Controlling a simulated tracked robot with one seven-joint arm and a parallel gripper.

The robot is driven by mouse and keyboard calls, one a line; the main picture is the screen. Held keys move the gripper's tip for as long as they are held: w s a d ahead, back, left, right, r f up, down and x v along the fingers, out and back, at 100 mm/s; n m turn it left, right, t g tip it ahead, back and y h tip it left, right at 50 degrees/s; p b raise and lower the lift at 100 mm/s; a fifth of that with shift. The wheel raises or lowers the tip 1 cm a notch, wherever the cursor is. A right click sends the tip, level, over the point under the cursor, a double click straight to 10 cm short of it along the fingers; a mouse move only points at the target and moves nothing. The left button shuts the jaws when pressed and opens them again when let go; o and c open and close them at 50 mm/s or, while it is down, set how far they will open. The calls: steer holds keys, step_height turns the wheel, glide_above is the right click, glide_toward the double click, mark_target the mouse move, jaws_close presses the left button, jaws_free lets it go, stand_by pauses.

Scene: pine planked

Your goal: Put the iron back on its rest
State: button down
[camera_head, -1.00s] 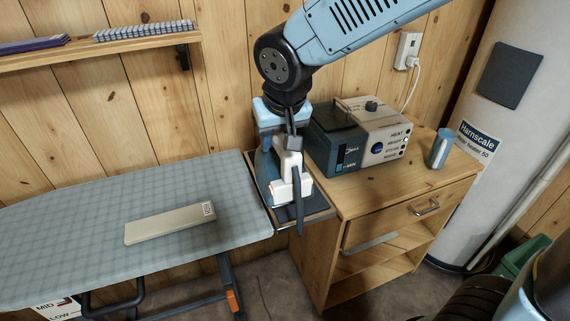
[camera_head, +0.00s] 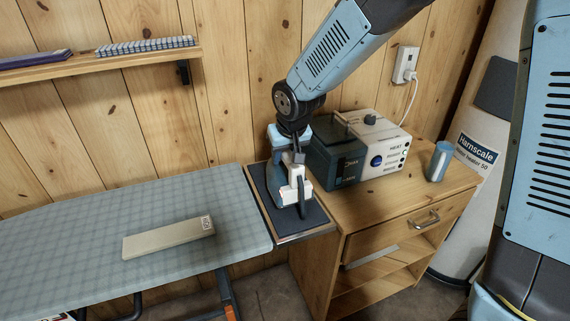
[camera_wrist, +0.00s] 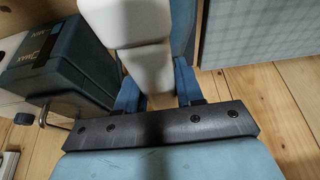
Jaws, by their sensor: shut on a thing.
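The iron (camera_head: 297,187), with a white handle and a blue body, is in my gripper (camera_head: 291,152) over the dark pad of the iron rest (camera_head: 318,216) at the right end of the ironing board. My gripper is shut on the white handle. In the wrist view, my gripper (camera_wrist: 158,92) has its two blue fingers on either side of the white handle (camera_wrist: 148,66). Part of the blue body shows beside it. I cannot tell whether the iron's underside touches the pad.
The ironing board (camera_head: 90,230) bears a long beige block (camera_head: 168,239). Right of the rest, a wooden cabinet (camera_head: 375,210) carries a blue-and-white box (camera_head: 372,145) close to the iron and a blue cylinder (camera_head: 438,161). A wall shelf (camera_head: 100,57) is at upper left.

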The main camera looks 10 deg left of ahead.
mark_target(284, 167)
steer(key=shift+w+f, duration=0.35)
steer(key=shift+f, duration=1.45)
steer(key=c, duration=0.7)
jaws_free()
steer(key=shift+s+f, duration=0.1)
